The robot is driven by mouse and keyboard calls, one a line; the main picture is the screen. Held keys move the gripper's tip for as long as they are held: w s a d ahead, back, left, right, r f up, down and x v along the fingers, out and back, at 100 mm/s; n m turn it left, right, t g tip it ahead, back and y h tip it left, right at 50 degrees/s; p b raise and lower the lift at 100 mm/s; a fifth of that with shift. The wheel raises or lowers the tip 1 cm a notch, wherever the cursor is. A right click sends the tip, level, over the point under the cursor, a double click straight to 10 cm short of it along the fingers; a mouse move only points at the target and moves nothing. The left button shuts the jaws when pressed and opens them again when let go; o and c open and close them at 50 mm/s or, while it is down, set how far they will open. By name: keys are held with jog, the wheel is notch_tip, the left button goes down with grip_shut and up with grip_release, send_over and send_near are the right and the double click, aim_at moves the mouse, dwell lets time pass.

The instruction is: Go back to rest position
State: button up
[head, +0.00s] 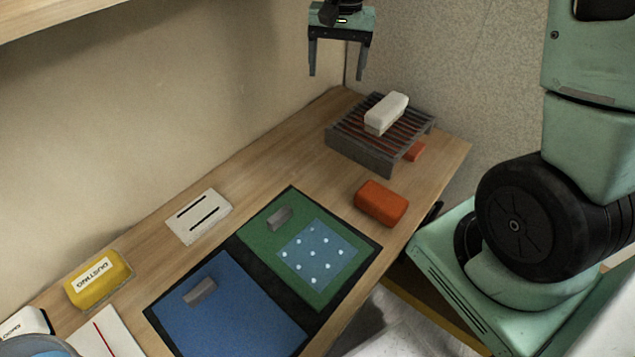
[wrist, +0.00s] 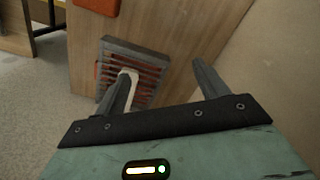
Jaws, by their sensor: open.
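My gripper (head: 338,62) hangs at the top of the head view, above and behind the far end of the table. Its two fingers are apart with nothing between them. In the wrist view my gripper (wrist: 160,82) also shows open and empty. Below it is a grey rack (head: 365,148) with reddish slats, and a white block (head: 386,113) lies on top of it. The rack also shows in the wrist view (wrist: 150,90), where one finger partly hides the white block. My gripper touches neither of them.
The wooden table (head: 290,165) holds an orange block (head: 381,203), a white slotted plate (head: 199,216), a yellow "DUSTING" block (head: 98,279), a green panel (head: 262,243) and a blue panel (head: 235,310), each with a grey block. Walls stand behind. A shelf (head: 45,15) overhangs the upper left.

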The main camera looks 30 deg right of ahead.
jog(key=s+a+n, duration=0.7)
jog(key=s+a, duration=0.3)
jog(key=a, duration=0.4)
jog(key=s+a+n, duration=0.3)
jog(key=s+n, duration=0.1)
jog(key=s, duration=0.3)
jog(key=s+a+f+n, duration=0.1)
jog(key=s+a+n, duration=0.2)
jog(key=s, duration=0.5)
jog(key=shift+s+n, duration=0.15)
jog(key=shift+n, duration=0.35)
jog(key=shift+f, duration=0.1)
